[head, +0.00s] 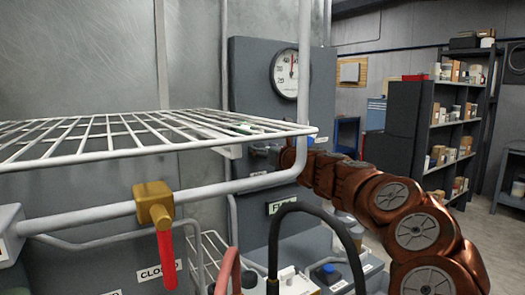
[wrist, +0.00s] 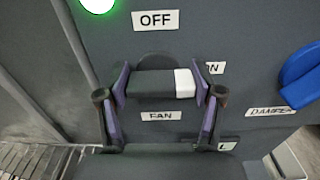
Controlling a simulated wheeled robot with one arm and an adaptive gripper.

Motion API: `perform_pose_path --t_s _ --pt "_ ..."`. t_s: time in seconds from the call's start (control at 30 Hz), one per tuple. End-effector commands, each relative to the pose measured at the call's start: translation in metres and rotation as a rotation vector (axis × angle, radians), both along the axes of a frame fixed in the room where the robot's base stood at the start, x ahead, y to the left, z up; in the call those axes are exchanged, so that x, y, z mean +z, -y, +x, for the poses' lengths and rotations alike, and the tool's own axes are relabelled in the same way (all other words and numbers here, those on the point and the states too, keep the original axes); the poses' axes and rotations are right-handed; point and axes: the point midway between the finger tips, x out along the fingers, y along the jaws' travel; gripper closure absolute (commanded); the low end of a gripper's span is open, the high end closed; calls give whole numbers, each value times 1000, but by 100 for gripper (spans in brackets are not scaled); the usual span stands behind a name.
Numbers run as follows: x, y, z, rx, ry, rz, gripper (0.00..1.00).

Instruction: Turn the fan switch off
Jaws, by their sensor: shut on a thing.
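In the wrist view the fan switch (wrist: 150,84) is a dark rotary knob on a grey panel. Its bar lies level, with the white end at the right, towards a partly hidden label (wrist: 216,68) ending in "N". The "OFF" label (wrist: 156,20) is above the knob and the "FAN" label (wrist: 161,116) below it. My gripper (wrist: 162,88) is shut on the knob, one purple-padded finger at each end of the bar. In the head view the gripper is mostly hidden behind a grey pipe and the wire rack.
A green lamp (wrist: 97,3) glows at the panel's top left. A blue damper handle (wrist: 301,78) is at the right. In the head view, a white wire rack (head: 150,147), a pipe (head: 90,217) and a red-handled valve (head: 154,207) stand in front of the panel.

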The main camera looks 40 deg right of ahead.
Motion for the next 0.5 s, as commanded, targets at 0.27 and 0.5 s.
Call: perform_pose_path --t_s 0.27,0.5 --pt "1 0 1 9 -4 -72 68" --pt "1 -1 1 8 -14 -242 68"
